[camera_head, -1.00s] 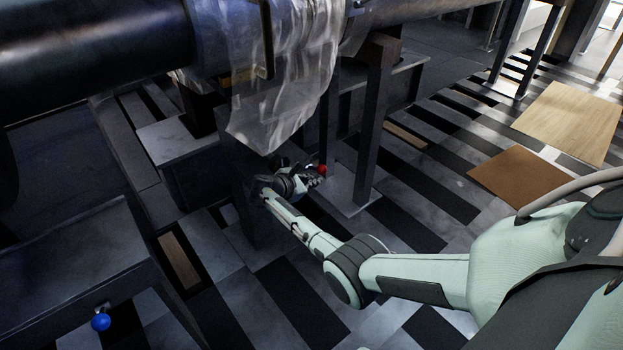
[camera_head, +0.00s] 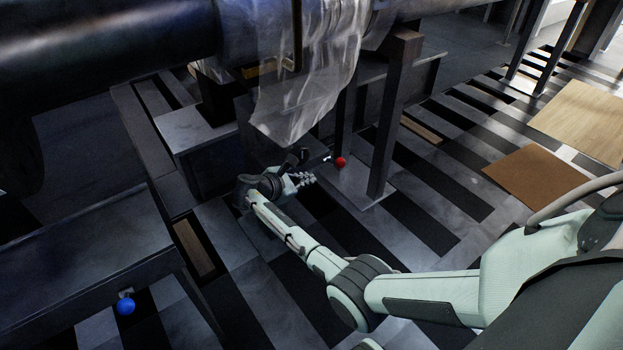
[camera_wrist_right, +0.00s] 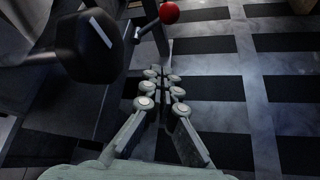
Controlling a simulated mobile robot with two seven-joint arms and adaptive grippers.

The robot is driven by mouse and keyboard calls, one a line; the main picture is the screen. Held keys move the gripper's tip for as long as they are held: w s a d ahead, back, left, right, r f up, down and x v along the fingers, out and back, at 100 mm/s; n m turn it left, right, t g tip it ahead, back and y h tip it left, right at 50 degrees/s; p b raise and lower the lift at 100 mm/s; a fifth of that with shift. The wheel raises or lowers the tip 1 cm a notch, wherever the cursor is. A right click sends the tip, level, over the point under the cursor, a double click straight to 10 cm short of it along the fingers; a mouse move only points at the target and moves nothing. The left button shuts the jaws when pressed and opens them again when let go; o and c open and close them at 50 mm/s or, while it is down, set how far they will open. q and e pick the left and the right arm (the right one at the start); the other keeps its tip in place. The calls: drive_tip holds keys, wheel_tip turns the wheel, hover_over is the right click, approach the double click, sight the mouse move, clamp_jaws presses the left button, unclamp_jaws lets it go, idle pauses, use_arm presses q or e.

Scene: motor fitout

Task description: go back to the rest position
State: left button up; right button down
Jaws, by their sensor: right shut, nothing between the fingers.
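My right gripper (camera_head: 303,179) is at the end of the pale green arm that comes in from the right, low beside a dark post. Its fingers are shut together and empty; they also show in the right wrist view (camera_wrist_right: 163,80). A red ball knob (camera_head: 340,162) on a short metal stem is just beyond and to the right of the fingers, apart from them. The red knob also shows at the top of the right wrist view (camera_wrist_right: 169,13). My left gripper is not in view.
A large dark pipe (camera_head: 100,40) crosses the top left, with clear plastic sheeting (camera_head: 310,90) hanging from it. A dark post (camera_head: 387,120) stands right of the knob. A blue ball knob (camera_head: 126,307) is at lower left. Flat boards (camera_head: 540,178) lie on the striped floor at right.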

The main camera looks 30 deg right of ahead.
idle(0.4)
drive_tip(key=s+a+f+m+g+y, duration=0.15)
drive_tip(key=s+f+m+y, duration=0.45)
drive_tip(key=s+f, duration=0.85)
drive_tip(key=s+a+m+y, duration=0.2)
drive_tip(key=s+a+m, duration=0.1)
drive_tip(key=s, duration=0.6)
drive_tip(key=s+a+m+y, duration=0.2)
drive_tip(key=s+m, duration=0.4)
drive_tip(key=s, duration=0.3)
drive_tip(key=shift+a+r, duration=0.35)
drive_tip(key=shift+a, duration=0.5)
